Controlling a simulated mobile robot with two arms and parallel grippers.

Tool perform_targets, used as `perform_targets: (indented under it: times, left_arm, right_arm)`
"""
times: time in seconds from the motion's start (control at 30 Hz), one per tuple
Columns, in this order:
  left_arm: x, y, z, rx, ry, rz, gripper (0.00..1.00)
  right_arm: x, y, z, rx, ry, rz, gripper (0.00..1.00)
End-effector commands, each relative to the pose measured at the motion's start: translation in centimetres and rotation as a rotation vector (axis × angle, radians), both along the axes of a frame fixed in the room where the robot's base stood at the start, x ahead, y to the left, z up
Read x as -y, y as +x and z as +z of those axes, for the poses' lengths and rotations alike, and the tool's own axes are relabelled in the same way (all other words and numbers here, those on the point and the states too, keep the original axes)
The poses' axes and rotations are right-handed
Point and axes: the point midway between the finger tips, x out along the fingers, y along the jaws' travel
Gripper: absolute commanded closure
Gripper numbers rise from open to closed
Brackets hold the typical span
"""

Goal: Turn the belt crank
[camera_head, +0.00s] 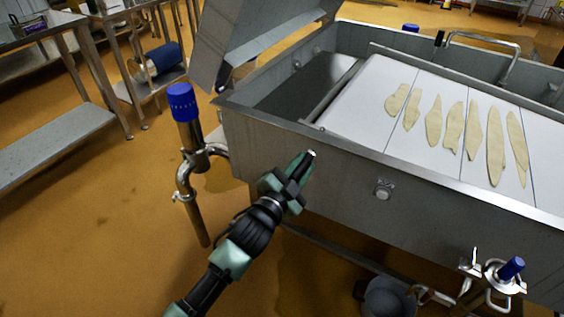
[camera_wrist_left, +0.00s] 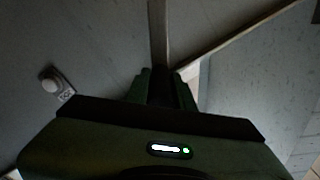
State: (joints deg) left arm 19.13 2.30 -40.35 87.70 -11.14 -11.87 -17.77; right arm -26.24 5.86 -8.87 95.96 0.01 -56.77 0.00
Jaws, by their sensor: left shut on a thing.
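My left gripper (camera_head: 306,161) is at the near side wall of the steel vat (camera_head: 335,165), below its rim. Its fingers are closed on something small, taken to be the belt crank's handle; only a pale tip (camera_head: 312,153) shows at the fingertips. The rest of the crank is hidden or too dark to tell. In the left wrist view the closed fingers (camera_wrist_left: 168,88) are dark, with a narrow bar (camera_wrist_left: 158,40) running up just beyond them. My right gripper is not in view.
Several pale flat strips (camera_head: 453,125) lie on the white belt (camera_head: 375,95) in the vat. A round button (camera_head: 384,188) is on the vat wall. A pipe with a blue cap (camera_head: 182,102) stands left. A bucket (camera_head: 390,298) is below.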

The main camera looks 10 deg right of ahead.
Motion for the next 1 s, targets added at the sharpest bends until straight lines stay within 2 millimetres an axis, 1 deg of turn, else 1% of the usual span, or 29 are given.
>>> perform_targets:
  times: [0.03,0.2,0.37,0.53,0.77,1.0]
  left_arm:
    - [0.9,-0.3,-0.5,0.024,0.037,-0.003,1.00]
    - [2.5,-0.8,-1.4,0.117,0.168,-0.003,1.00]
    - [3.3,-1.2,-2.4,0.208,0.293,-0.003,1.00]
    - [3.9,-1.7,-3.6,0.302,0.422,-0.004,1.00]
    - [4.4,-2.0,-5.3,0.430,0.600,-0.004,1.00]
    - [4.6,-2.2,-7.1,0.565,0.785,-0.004,1.00]
  right_arm:
    - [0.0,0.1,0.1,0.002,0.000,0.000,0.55]
    - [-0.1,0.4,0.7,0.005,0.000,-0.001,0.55]
    - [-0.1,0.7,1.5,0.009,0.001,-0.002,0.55]
    - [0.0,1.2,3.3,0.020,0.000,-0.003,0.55]
    - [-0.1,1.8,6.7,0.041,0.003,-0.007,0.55]
    - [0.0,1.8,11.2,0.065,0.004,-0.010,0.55]
